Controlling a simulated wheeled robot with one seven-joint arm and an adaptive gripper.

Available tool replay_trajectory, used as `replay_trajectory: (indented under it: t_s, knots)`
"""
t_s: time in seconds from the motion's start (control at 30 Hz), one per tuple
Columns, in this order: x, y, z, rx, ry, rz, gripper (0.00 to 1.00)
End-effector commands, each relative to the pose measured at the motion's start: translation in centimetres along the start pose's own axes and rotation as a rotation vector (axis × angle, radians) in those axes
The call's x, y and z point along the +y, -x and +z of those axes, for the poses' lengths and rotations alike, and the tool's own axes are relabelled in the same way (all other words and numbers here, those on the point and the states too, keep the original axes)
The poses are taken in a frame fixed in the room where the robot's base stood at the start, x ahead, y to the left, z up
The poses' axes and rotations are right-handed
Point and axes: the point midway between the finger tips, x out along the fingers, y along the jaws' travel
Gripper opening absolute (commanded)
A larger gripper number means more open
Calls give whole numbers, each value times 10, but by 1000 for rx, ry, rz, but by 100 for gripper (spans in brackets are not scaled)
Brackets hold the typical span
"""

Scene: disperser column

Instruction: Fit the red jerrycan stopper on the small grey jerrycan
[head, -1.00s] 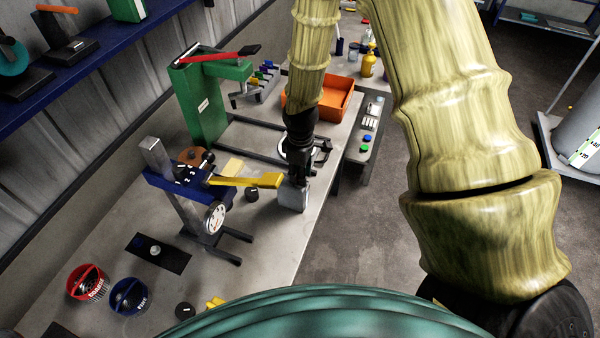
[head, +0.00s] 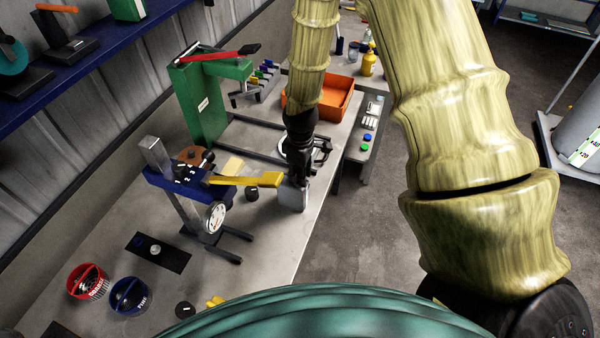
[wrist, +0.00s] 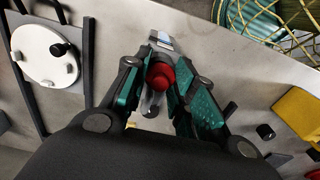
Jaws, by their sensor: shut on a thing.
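The small grey jerrycan (head: 293,197) stands on the bench near its front edge, directly below my gripper (head: 299,172) in the head view. In the wrist view my gripper (wrist: 158,76) is shut on the red jerrycan stopper (wrist: 161,75), which sits between the two fingertips. Part of the grey jerrycan (wrist: 152,106) shows behind the stopper there. The fingers and stopper hide the jerrycan's mouth, so I cannot tell whether the stopper touches it. The stopper is hidden in the head view.
A blue stand with a yellow lever (head: 245,181) is left of the jerrycan, with a small black knob (head: 252,193) between them. A green press (head: 205,100) and orange bin (head: 335,98) stand farther back. The bench's front edge is close on the right.

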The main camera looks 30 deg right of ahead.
Motion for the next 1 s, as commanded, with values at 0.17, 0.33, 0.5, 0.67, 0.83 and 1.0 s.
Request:
replay_trajectory:
  t_s: [0.17,0.33,0.5,0.67,0.83,1.0]
  knots:
    - [0,-4,0,0,0,0,13]
    - [0,-4,0,0,0,0,13]
    - [0,-1,0,0,0,0,13]
    - [0,4,0,0,0,0,13]
    - [0,6,0,0,0,0,13]
    - [0,5,0,0,0,0,13]
